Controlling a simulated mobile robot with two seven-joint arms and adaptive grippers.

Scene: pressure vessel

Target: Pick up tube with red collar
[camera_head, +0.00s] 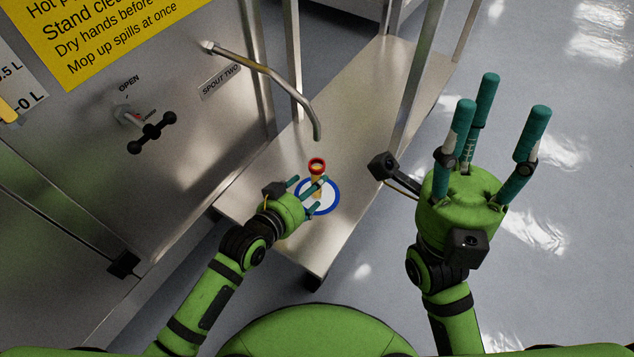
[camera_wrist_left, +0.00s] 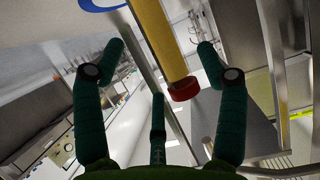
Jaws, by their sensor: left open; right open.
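The tube with red collar (camera_head: 317,166) stands on a white disc with a blue rim (camera_head: 331,205) on the metal shelf. Its yellow body is partly hidden by my left gripper (camera_head: 314,193), whose fingers are open around or beside it. In the left wrist view the yellow tube (camera_wrist_left: 157,40) and its red collar (camera_wrist_left: 184,89) show between the spread teal fingers of the left gripper (camera_wrist_left: 160,60), with no clear contact. My right gripper (camera_head: 494,115) is open and empty, raised at the right with its fingers pointing up.
A bent metal spout (camera_head: 275,78) ends just above and behind the tube. A black valve handle (camera_head: 151,132) marked OPEN is on the steel vessel at left. Metal posts (camera_head: 411,75) rise from the shelf (camera_head: 350,100). Bare shelf lies behind the tube.

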